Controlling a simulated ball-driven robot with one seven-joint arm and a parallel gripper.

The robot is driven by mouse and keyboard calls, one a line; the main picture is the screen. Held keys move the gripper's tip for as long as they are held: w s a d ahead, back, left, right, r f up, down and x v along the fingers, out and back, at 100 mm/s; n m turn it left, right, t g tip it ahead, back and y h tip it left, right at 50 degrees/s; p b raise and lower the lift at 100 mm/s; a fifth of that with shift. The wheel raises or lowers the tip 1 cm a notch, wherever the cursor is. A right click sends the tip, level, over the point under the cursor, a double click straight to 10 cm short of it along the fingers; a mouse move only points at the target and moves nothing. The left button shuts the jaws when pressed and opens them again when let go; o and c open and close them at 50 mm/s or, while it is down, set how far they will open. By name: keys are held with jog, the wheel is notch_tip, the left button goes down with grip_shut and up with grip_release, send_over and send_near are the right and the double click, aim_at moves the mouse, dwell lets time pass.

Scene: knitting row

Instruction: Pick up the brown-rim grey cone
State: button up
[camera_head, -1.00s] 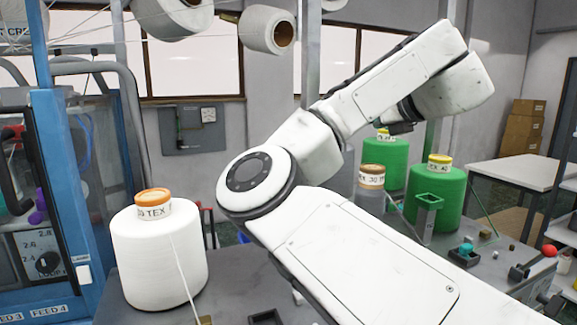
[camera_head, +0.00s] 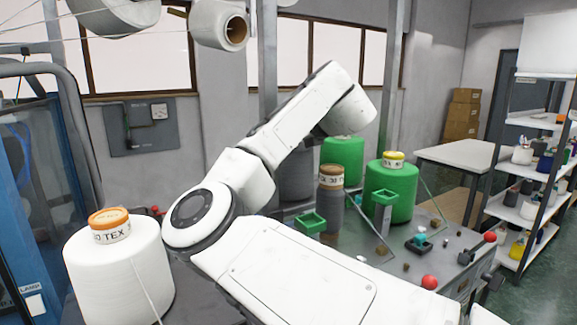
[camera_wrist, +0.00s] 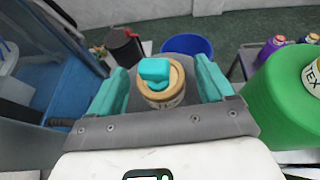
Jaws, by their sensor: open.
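A grey cone (camera_head: 331,208) with a brown rim and a pale TEX label stands upright on the bench in the head view, right of my arm. A second grey cone (camera_head: 297,178) stands behind it, its top hidden by my arm. In the wrist view, a grey cone (camera_wrist: 188,72) with a tan-brown rim (camera_wrist: 176,84) lies between the teal fingers of my gripper (camera_wrist: 161,66). The fingers are open, one on each side of its top. I cannot tell which head-view cone this is, or whether the fingers touch it. My gripper is hidden in the head view.
Green cones (camera_head: 398,203) stand close by on the right; one also fills the wrist view's right edge (camera_wrist: 285,105). A white cone (camera_head: 120,270) with an orange rim stands left. Green square holders (camera_head: 310,222) and red knobs (camera_head: 429,282) are on the bench. A blue bucket (camera_wrist: 187,48) lies beyond.

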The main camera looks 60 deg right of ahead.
jog(key=shift+w+d+f, duration=0.2)
jog(key=shift+w, duration=0.15)
grip_shut()
dwell(0.6)
jog(key=shift+r, duration=0.1)
